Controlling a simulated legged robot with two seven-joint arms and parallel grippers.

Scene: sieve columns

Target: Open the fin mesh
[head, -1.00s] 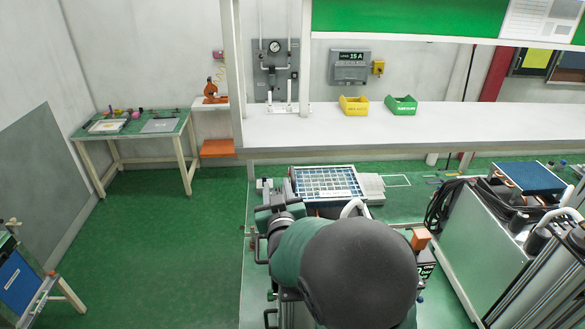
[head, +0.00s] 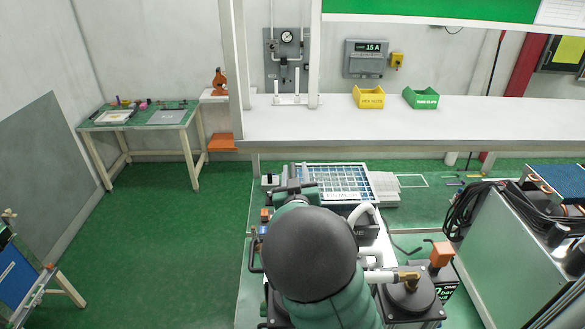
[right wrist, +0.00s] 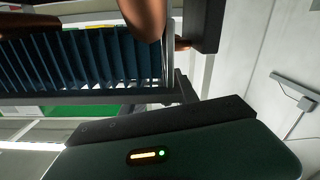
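A white-framed blue grid (head: 340,181) lies on the bench.
A brass-fitted valve (head: 405,279) and an orange-topped box (head: 440,256) stand close right of my arm. Black cables (head: 468,208) hang on the cart. A white shelf (head: 410,124) with yellow (head: 369,97) and green (head: 421,98) bins crosses behind. Floor at left is clear.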

